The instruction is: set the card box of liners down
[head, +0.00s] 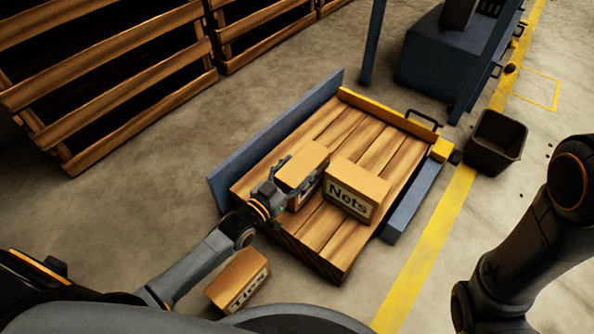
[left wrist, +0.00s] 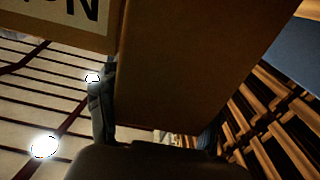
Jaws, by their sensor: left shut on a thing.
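A plain-topped card box (head: 302,165) is in my left gripper (head: 295,182), over the left part of the slatted wooden platform (head: 338,255). The gripper's fingers cover most of its label, so I cannot read it. In the left wrist view the held box (left wrist: 190,60) fills the middle, with a finger of the left gripper (left wrist: 155,125) along its left side. Whether the box touches the boards I cannot tell. My right gripper is out of view; only part of that arm shows.
A third card box (head: 238,280) with a partly readable label sits low at front left. A blue panel (head: 275,135) borders the platform's left side, a yellow bar (head: 385,110) its far end. A dark bin (head: 496,140) stands right. Bare boards lie beyond "Nets".

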